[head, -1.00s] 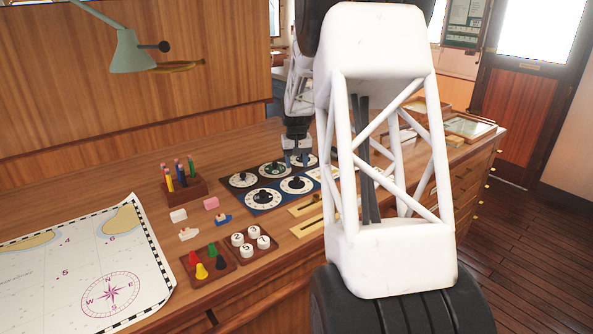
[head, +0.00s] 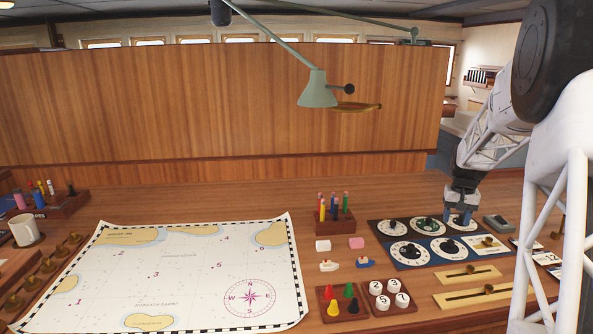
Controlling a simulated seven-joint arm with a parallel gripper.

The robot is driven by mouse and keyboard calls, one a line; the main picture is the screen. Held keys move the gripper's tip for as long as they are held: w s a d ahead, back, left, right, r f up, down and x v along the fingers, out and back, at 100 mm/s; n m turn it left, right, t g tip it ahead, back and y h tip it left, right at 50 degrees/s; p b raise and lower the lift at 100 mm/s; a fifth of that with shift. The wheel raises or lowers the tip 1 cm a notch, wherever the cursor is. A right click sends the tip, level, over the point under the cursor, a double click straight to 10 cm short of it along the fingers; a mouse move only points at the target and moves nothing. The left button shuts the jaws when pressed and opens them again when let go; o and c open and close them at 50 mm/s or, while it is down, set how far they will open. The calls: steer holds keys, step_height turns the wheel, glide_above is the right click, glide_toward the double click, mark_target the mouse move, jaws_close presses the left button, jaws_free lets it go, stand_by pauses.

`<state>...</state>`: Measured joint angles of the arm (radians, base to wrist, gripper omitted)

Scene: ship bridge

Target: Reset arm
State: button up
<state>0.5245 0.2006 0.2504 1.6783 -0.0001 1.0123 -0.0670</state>
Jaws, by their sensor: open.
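My white lattice arm comes in from the right edge and hides part of the desk there.
A chart (head: 190,275) lies on the desk's left. Pens stand in a wooden holder (head: 335,222). Pawns sit in a tray (head: 322,294), beside numbered white discs (head: 388,287). Slider plates (head: 467,275) lie in front of the panel. A lamp (head: 318,92) hangs above. A mug (head: 24,229) stands left.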

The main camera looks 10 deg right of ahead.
steer(key=s+a+r+n, duration=0.1)
steer(key=s+a+r, duration=0.2)
steer(key=s+a, duration=0.35)
steer(key=s+a+r+n+t, duration=0.1)
steer(key=s+a+r, duration=0.3)
steer(key=a, duration=0.6)
steer(key=s+a+r, duration=0.3)
steer(key=s+a, duration=0.2)
steer(key=a, duration=0.4)
steer(key=s+a+f+n, duration=0.1)
steer(key=s+a, duration=0.6)
steer(key=s, duration=0.5)
steer(key=s+a+f+n+t, duration=0.1)
steer(key=s+a+f+n, duration=0.1)
steer(key=s+a, duration=0.6)
steer(key=s, duration=0.5)
steer(key=shift+s+t, duration=0.2)
steer(key=shift+t, duration=0.1)
